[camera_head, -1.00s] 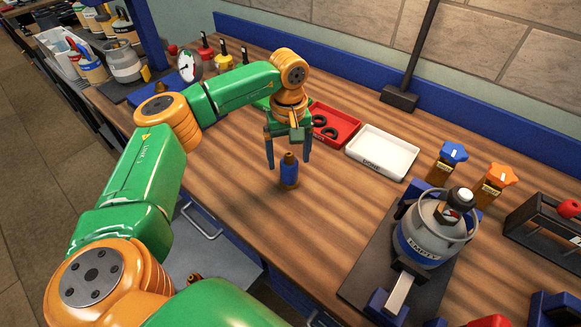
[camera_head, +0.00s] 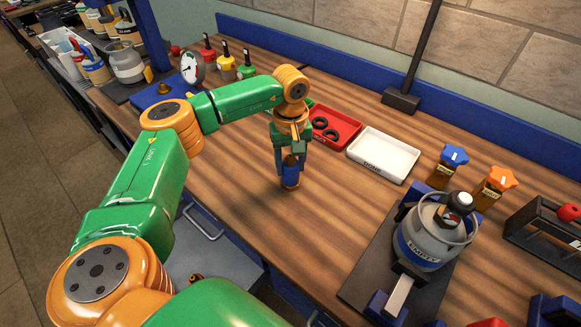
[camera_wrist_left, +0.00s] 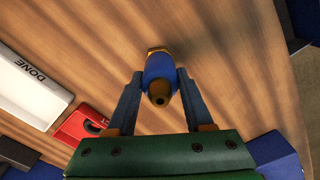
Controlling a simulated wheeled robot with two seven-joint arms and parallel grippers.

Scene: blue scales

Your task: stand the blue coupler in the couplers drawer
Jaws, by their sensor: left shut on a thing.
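The blue coupler (camera_head: 291,181), a blue cylinder with brass ends, stands upright on the wooden bench. My left gripper (camera_head: 290,172) comes down over it and is shut on it. In the left wrist view the two fingers of the left gripper (camera_wrist_left: 160,88) press on either side of the blue coupler (camera_wrist_left: 158,67). An open grey drawer (camera_head: 225,262) is below the bench's front edge, partly hidden by my left arm; a small brass-ended piece (camera_head: 195,281) shows there. No label is readable on it. My right gripper is not in view.
A red tray (camera_head: 346,122) with black rings and a white DONE tray (camera_head: 383,155) lie behind the coupler. A grey cylinder marked EMPTY (camera_head: 432,236) stands on a dark stand at the right. Bare bench lies between the coupler and this stand.

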